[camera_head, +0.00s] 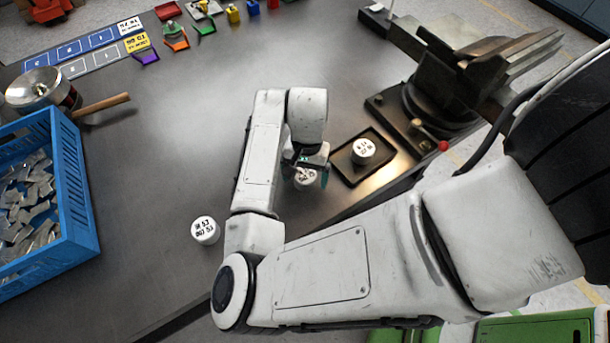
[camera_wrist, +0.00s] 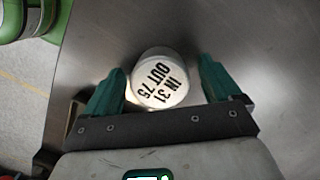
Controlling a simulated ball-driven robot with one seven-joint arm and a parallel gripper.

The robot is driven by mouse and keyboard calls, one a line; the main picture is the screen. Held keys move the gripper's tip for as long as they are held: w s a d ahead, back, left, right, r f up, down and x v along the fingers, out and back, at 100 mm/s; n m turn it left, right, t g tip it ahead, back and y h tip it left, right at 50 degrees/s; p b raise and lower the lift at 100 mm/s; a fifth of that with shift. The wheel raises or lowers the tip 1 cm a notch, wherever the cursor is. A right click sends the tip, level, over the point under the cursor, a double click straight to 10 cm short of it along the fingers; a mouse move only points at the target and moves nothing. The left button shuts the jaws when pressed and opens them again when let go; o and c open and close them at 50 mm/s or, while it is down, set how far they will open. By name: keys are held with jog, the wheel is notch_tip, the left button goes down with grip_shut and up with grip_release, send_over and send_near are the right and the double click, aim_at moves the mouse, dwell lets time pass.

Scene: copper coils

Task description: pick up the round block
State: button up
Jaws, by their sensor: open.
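A white round block (camera_wrist: 160,80) marked "IN 31 OUT 75" stands between the two green fingers of my gripper (camera_wrist: 163,85) in the wrist view. The fingers are apart, with small gaps showing on both sides of the block. In the head view my gripper (camera_head: 305,168) points down over this block (camera_head: 306,180), whose upper part is partly hidden by the gripper. A second white round block (camera_head: 205,230) stands on the table left of my arm. A third (camera_head: 363,151) stands in a dark shallow tray (camera_head: 345,168) right of my gripper.
A dark vise (camera_head: 465,85) stands at the table's right edge. A blue crate (camera_head: 70,190) of metal pieces is at left, near a pan-like metal object (camera_head: 45,90) and a wooden handle (camera_head: 100,105). Small coloured items line the back. The table's middle left is clear.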

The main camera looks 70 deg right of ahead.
aim_at(304, 176)
jog(key=c, duration=1.3)
jog(key=shift+r, duration=0.5)
notch_tip(304, 176, up, 2)
jog(key=shift+r, duration=0.2)
jog(key=s+r, duration=0.3)
jog(key=s, duration=0.1)
jog(key=s+r, duration=0.3)
jog(key=s, duration=0.2)
jog(key=s+r+p, duration=0.1)
jog(key=s+r, duration=0.2)
jog(key=s, duration=0.2)
jog(key=shift+r, duration=0.3)
